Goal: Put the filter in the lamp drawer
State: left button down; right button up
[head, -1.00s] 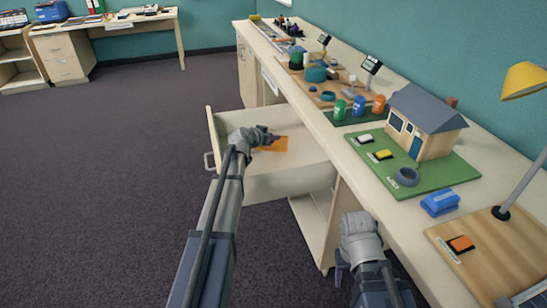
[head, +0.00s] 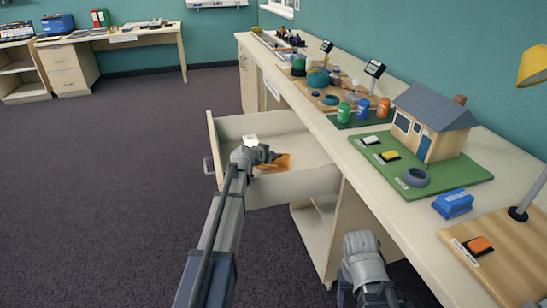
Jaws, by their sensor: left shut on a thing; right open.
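An orange sheet, which I take to be the filter (head: 281,162), shows at the fingers of my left gripper (head: 267,155) in the head view. My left gripper is shut on it, over the inside of an open drawer (head: 318,181) in the bench. The gripper hides part of the sheet, and I cannot tell whether the sheet touches the drawer floor. A small white thing (head: 250,141) shows just behind the gripper, inside the drawer outline. My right gripper (head: 360,242) is open and empty, low beside the bench's front edge.
The bench top (head: 330,133) carries a model house (head: 432,122) on a green board, several jars, a blue stapler-like thing (head: 453,203) and a yellow-shaded lamp (head: 532,68). An open compartment (head: 315,225) lies under the drawer. The floor to the left is clear.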

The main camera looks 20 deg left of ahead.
pick_arm(q)
jog(key=shift+f, duration=0.1)
jog(key=shift+f+b, duration=0.5)
jog(key=shift+b, duration=0.15)
jog(key=c, duration=0.7)
grip_release()
jog(key=shift+r, duration=0.15)
jog(key=shift+r+p, duration=0.6)
jog(key=shift+p, duration=0.2)
jog(key=p+v, duration=0.3)
jog(key=v, duration=0.4)
jog(key=shift+s, duration=0.25)
